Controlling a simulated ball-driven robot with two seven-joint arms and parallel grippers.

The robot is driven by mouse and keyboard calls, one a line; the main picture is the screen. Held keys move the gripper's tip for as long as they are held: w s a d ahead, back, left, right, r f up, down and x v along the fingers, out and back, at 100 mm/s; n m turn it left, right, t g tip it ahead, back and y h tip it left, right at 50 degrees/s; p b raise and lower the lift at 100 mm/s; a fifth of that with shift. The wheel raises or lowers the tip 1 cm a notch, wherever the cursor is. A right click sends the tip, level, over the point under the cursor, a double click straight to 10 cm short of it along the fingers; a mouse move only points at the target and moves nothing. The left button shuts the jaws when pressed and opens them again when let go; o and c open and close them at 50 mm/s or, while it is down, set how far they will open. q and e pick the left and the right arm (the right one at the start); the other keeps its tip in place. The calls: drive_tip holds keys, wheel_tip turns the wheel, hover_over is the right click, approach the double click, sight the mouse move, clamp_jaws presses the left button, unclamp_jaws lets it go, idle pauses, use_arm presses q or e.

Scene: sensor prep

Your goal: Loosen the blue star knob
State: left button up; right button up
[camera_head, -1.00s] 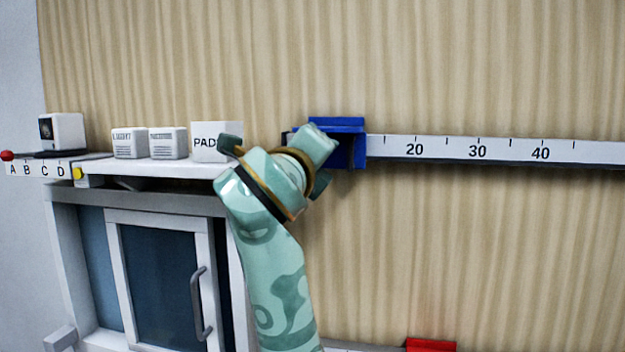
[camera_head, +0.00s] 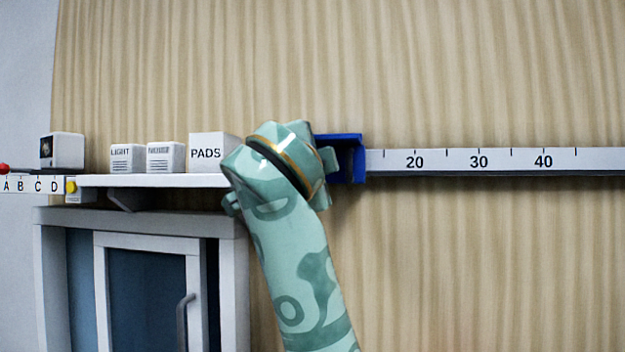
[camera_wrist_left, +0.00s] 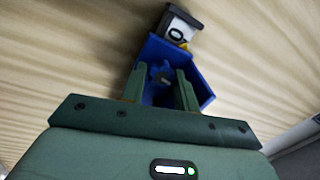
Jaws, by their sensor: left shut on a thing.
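The blue carriage (camera_head: 350,160) sits on the white scale rail, left of the 20 mark, partly hidden behind my left wrist. In the left wrist view, the blue carriage (camera_wrist_left: 203,88) is an open-sided housing with the blue star knob (camera_wrist_left: 161,73) inside it. The two green fingers of my left gripper (camera_wrist_left: 162,84) reach into the housing, one on each side of the knob, and are shut on it. In the head view, my wrist hides the knob and most of the gripper. My right gripper is in neither view.
The scale rail (camera_head: 490,160) runs right along the wooden wall. A white shelf (camera_head: 150,181) left of my arm carries a PADS box (camera_head: 207,153), two smaller boxes and a camera-like block (camera_head: 62,150). A glass-door cabinet (camera_head: 150,270) stands below.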

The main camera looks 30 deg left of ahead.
use_arm(q)
drive_tip(key=shift+r+n+b, duration=0.1)
drive_tip(key=shift+n+b, duration=0.35)
drive_tip(key=shift+n, duration=0.75)
drive_tip(key=o, duration=1)
drive_tip(key=shift+r, duration=0.1)
drive_tip(key=shift+s, duration=0.1)
